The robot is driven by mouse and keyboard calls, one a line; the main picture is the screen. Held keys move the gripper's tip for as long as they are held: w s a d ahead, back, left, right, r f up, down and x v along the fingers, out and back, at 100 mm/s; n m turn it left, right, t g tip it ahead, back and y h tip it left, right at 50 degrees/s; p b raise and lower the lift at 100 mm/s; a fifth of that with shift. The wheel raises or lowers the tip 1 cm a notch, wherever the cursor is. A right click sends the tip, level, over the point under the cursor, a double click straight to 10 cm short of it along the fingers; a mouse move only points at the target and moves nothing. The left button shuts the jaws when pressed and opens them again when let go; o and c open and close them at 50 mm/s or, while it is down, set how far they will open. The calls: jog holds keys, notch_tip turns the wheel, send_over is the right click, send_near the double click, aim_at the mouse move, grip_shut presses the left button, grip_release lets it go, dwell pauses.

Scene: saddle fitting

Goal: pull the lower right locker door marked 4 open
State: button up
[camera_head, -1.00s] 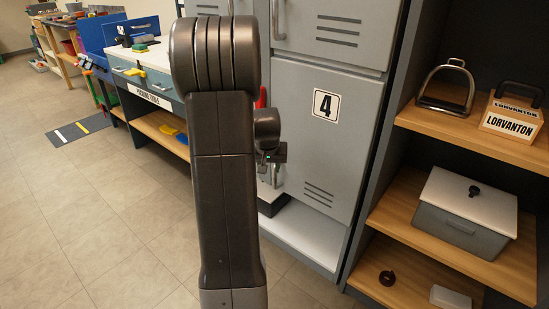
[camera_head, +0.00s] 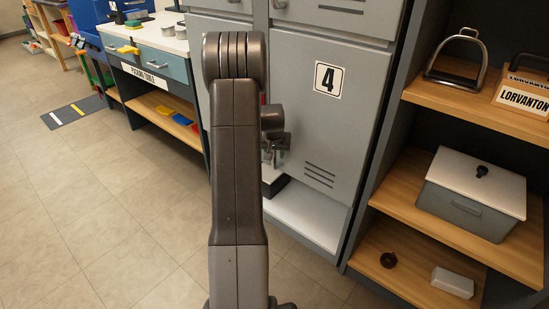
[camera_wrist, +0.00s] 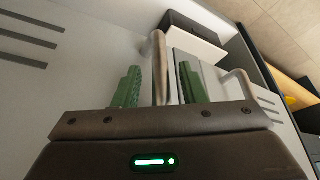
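The grey lower right locker door marked 4 (camera_head: 325,125) looks shut and flush with the locker front. Its upright bar handle is hidden behind my arm in the head view. In the wrist view the handle (camera_wrist: 160,68) stands between the two green fingers of my gripper (camera_wrist: 158,86). In the head view my gripper (camera_head: 276,148) is at the door's left edge, partly hidden by my arm.
A second bar handle (camera_wrist: 238,85) stands close right of my gripper in the wrist view. An open shelf unit (camera_head: 450,215) with a lidded grey box (camera_head: 470,192) stands right of the locker. The picking table (camera_head: 160,62) is at left. The floor in front is clear.

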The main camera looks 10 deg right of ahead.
jog(key=shift+w+f, duration=0.25)
jog(key=shift+f, duration=0.4)
grip_shut()
